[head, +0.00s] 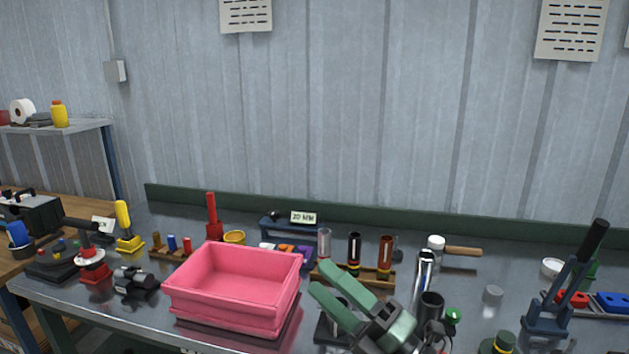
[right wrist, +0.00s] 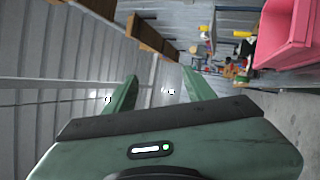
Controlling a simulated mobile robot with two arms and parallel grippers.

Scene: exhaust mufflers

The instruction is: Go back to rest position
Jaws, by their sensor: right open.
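My right gripper (head: 335,295) is over the front middle of the workbench in the head view, just right of the pink bin. Its two green fingers are spread apart with nothing between them. In the right wrist view the right gripper (right wrist: 155,88) is also open and empty, with wall and floor behind its fingers. My left gripper is not in the head view. Exhaust muffler parts are hard to single out; a shiny metal tube (head: 425,270) stands upright right of the gripper, and a dark cylinder (head: 431,305) stands close beside my right wrist.
The pink bin (head: 232,287) sits at the bench's front edge and looks empty. A wooden rack (head: 375,274) with several tubes is behind the gripper. A blue lever tool (head: 548,312) stands at right. Red and yellow clamps (head: 126,228) stand at left.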

